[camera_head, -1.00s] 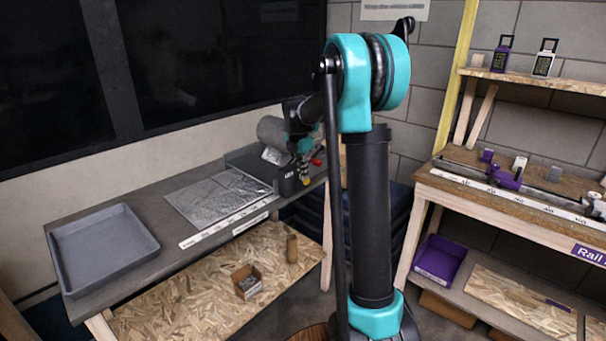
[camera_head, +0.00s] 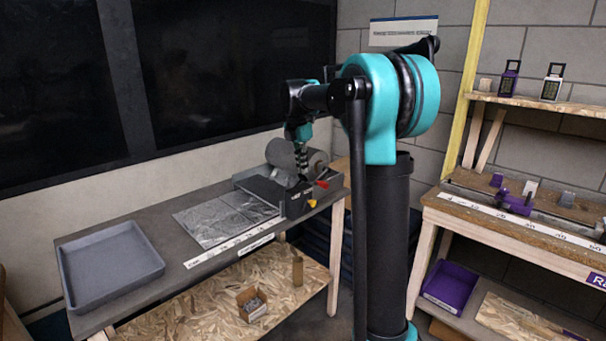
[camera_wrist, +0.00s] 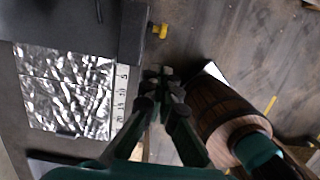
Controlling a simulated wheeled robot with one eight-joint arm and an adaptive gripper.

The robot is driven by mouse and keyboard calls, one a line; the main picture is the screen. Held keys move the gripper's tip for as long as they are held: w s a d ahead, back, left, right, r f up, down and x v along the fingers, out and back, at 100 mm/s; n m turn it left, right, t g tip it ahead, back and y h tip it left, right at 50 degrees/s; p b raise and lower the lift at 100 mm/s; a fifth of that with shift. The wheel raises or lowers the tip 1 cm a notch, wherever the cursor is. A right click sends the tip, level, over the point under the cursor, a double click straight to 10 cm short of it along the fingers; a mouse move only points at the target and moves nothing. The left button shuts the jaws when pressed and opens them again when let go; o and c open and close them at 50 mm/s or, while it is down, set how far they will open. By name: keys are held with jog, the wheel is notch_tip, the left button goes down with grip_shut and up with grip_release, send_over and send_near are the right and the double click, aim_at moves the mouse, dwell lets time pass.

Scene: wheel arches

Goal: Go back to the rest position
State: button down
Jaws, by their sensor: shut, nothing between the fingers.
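My gripper (camera_head: 304,176) hangs from the end of my turquoise and black arm, pointing down in front of the grey machine (camera_head: 270,194) at the right end of the left bench. In the wrist view my gripper (camera_wrist: 161,72) has its dark fingers drawn together, with nothing between them. It appears apart from the bench, with the foil sheet (camera_wrist: 65,88) to its left and a yellow knob (camera_wrist: 158,30) just beyond the fingertips in the picture. My upright column and elbow fill the middle of the head view.
The left bench also carries a grey tray (camera_head: 146,278). A small cardboard box (camera_head: 252,308) stands on its lower shelf. A second bench (camera_head: 440,212) with purple fixtures is on the right, a purple bin (camera_head: 449,283) below it. Floor shows beneath my gripper in the wrist view.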

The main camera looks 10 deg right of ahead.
dwell(0.3)
jog(key=s+d+f+m+t, duration=0.1)
jog(key=s+f+m, duration=0.7)
jog(key=s, duration=0.3)
jog(key=s+d+f+m+t+y, duration=0.1)
jog(key=s+f+m, duration=0.7)
jog(key=s, duration=0.3)
jog(key=s+d+f+m+t, duration=0.1)
jog(key=s+f+m, duration=0.7)
jog(key=s, duration=0.3)
jog(key=shift+s+d+f+m, duration=0.2)
jog(key=shift+d+m, duration=0.2)
jog(key=shift+m, duration=0.2)
jog(key=shift+r, duration=0.1)
